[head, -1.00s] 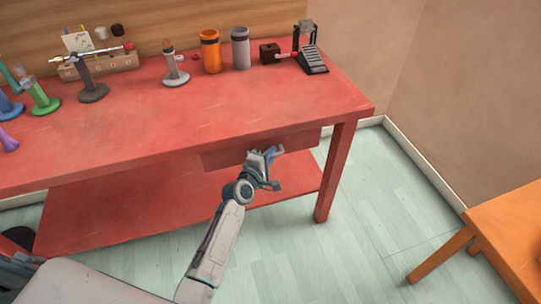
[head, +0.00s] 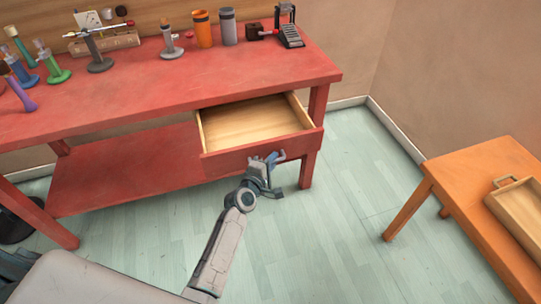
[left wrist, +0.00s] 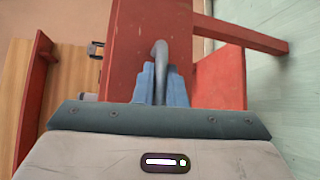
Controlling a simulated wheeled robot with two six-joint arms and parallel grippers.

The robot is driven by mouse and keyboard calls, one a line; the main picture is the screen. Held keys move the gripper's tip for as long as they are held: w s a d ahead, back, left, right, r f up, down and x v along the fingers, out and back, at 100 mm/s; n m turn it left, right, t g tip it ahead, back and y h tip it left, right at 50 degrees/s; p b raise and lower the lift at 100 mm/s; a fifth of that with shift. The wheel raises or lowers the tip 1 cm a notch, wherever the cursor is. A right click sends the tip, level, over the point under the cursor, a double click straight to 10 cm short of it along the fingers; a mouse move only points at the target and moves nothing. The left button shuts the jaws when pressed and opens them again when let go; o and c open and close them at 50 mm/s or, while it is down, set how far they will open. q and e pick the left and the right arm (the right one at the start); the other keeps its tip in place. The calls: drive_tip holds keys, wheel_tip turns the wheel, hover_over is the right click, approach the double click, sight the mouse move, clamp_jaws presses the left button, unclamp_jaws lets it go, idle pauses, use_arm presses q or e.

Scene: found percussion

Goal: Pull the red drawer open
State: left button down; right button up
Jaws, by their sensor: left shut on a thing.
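The red drawer (head: 240,162) stands pulled out from under the right part of the red workbench (head: 130,100). Its pale wooden inside shows and looks empty. My left gripper (head: 268,160) is at the middle of the drawer front, shut on the drawer's handle. In the left wrist view the grey curved handle (left wrist: 160,50) shows between the blue fingers of my left gripper (left wrist: 160,82), against the red drawer front (left wrist: 125,60). My right gripper does not show.
On the bench top stand an orange canister (head: 202,30), a grey canister (head: 228,27), a black pedal-like device (head: 291,36) and several coloured stands. An orange table (head: 490,170) with a wooden tray (head: 522,205) is at the right. The floor between is clear.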

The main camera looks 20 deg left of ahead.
use_arm(q)
drive_tip(key=shift+s+d, duration=0.55)
drive_tip(key=shift+s, duration=0.25)
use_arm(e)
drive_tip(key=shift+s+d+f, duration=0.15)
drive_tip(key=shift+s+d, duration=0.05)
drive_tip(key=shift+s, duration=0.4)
use_arm(q)
drive_tip(key=c, duration=1.8)
unclamp_jaws()
drive_tip(key=shift+o, duration=0.2)
drive_tip(key=v, duration=1)
drive_tip(key=shift+s, duration=0.4)
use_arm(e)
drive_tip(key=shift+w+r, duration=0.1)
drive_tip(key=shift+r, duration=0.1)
